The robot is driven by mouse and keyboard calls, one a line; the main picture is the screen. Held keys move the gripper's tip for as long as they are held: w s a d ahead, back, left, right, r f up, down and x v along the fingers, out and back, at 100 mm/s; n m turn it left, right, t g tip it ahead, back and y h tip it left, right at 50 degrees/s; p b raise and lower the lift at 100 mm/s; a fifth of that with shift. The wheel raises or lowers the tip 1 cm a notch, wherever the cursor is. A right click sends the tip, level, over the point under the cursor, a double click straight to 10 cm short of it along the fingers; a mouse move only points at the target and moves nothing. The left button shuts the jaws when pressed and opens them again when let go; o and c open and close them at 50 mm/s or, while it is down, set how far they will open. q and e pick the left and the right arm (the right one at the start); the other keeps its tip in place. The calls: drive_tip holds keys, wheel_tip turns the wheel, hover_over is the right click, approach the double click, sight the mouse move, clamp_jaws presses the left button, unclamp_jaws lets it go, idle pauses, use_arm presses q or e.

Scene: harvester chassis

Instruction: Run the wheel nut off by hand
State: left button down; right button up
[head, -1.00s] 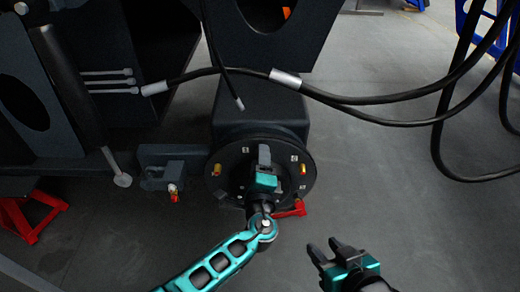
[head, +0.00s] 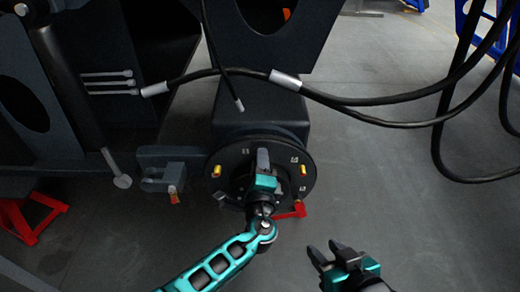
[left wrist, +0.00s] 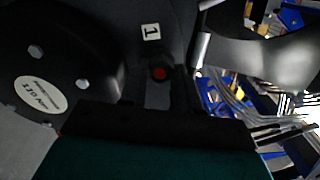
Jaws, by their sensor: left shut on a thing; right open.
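The wheel hub (head: 228,163) is a dark round disc with small white number labels and red-and-yellow pieces near its rim. My left gripper (head: 263,158) is in front of the hub's upper middle, its fingers pointing up. It is shut on the wheel nut, which the fingers hide in the head view. In the left wrist view a round red end (left wrist: 160,73) shows just beyond the gripper, below a label marked 1 (left wrist: 151,31). I cannot tell whether the nut is still on its stud. My right gripper (head: 325,252) is open and empty, low and right of the hub.
A red lever-like piece (head: 298,208) is at the hub's lower right. A grey bracket (head: 160,172) with a red-and-yellow piece stands left of the hub. Black hoses (head: 380,100) hang across the upper right. The floor to the right is clear.

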use_arm(q)
drive_tip(key=n+b, duration=0.1)
drive_tip(key=b, duration=0.1)
drive_tip(key=f+n+b, duration=0.1)
drive_tip(key=shift+s+b, duration=0.1)
drive_tip(key=shift+b, duration=0.3)
drive_tip(key=shift+r+n+b, duration=0.3)
drive_tip(key=shift+n, duration=0.5)
drive_tip(key=shift+s+r, duration=0.15)
drive_tip(key=shift+r, duration=0.05)
drive_tip(key=c, duration=1.4)
unclamp_jaws()
clamp_jaws()
